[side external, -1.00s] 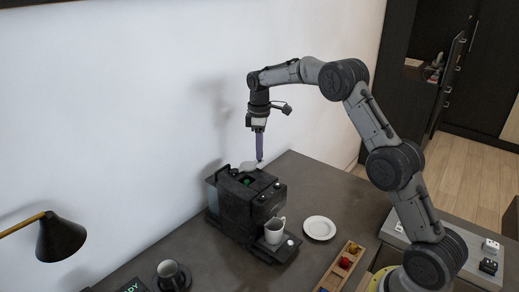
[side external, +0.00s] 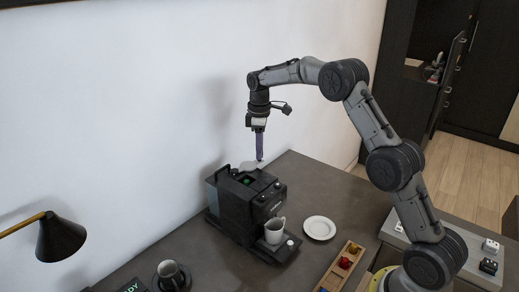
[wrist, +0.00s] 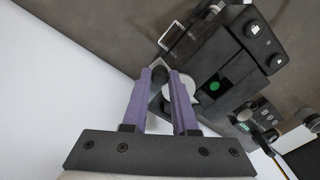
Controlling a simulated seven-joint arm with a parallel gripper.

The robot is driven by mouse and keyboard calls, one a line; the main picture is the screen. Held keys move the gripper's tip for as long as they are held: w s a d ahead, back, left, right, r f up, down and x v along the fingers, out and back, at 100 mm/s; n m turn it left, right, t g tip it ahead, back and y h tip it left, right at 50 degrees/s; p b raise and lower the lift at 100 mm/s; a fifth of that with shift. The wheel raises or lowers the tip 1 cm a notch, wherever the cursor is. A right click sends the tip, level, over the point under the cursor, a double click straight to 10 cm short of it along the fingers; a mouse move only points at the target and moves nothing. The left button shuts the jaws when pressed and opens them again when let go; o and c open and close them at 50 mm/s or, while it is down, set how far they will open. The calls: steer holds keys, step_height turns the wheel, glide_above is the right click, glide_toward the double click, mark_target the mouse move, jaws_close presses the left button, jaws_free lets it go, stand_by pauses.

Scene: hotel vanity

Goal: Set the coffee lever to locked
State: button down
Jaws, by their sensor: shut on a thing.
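The black coffee machine (side external: 240,204) stands on the counter against the wall; the wrist view shows its top (wrist: 232,60) from above. A light grey round lever piece (wrist: 181,90) shows at the machine's edge, and also in the side view (side external: 248,166). My gripper (wrist: 160,72) has its purple fingers closed in on a dark rounded part, which looks like the lever's handle, between the tips. The fingers partly hide the lever. In the side view my gripper (side external: 260,159) points down at the rear of the machine's top. A green spot (wrist: 215,86) shows in a dark recess.
A white cup (side external: 274,231) stands under the machine's front. A white saucer (side external: 319,228) and a wooden tray with colored items (side external: 338,268) are to its right. The wall is close behind.

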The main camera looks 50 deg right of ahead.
mark_target(259, 186)
steer(key=shift+r, duration=0.1)
stand_by(0.3)
steer(key=s+a+m, duration=0.1)
steer(key=s+m, duration=0.1)
steer(key=s+a+m, duration=0.1)
steer(key=m, duration=0.2)
steer(key=s+a+m, duration=0.1)
steer(key=s+m, duration=0.1)
steer(key=m, duration=0.1)
steer(key=shift+s+a, duration=0.35)
steer(key=shift+s+a+m, duration=0.45)
steer(key=shift+a+m, duration=0.2)
steer(key=shift+m, duration=0.35)
steer(key=shift+s+a+m, duration=0.2)
steer(key=shift+a+m, duration=0.3)
steer(key=shift+m, duration=0.1)
steer(key=shift+s+a+m, duration=0.15)
steer(key=shift+a+m, duration=0.35)
steer(key=shift+m, duration=0.1)
steer(key=shift+s+a+m, duration=0.15)
steer(key=shift+a+m, duration=1.15)
steer(key=shift+m, duration=0.4)
steer(key=c, duration=0.7)
jaws_free()
